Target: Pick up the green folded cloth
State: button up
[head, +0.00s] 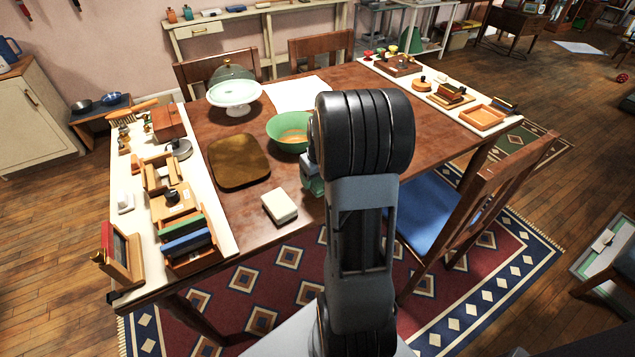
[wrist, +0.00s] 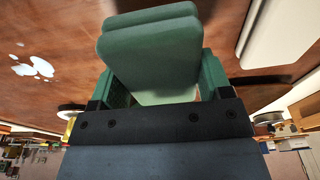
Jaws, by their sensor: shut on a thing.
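The green folded cloth (wrist: 150,45) fills the top middle of the wrist view as a thick, rounded, layered pad. My gripper (wrist: 162,80) is shut on it, with one finger against each side. The wooden table surface shows behind the cloth; I cannot tell how large the gap between them is. In the head view my arm stands in front of the table and hides most of the gripper and the cloth.
On the table (head: 345,85) are a green bowl (head: 287,143), a brown tray (head: 238,172), a pale block (head: 279,207) and a domed cake stand (head: 233,103). White side strips hold small wooden goods. A blue-seated chair (head: 430,215) stands at the right.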

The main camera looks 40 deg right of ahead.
notch_tip(320, 180, up, 24)
jog(key=p, duration=0.3)
jog(key=shift+r, duration=0.25)
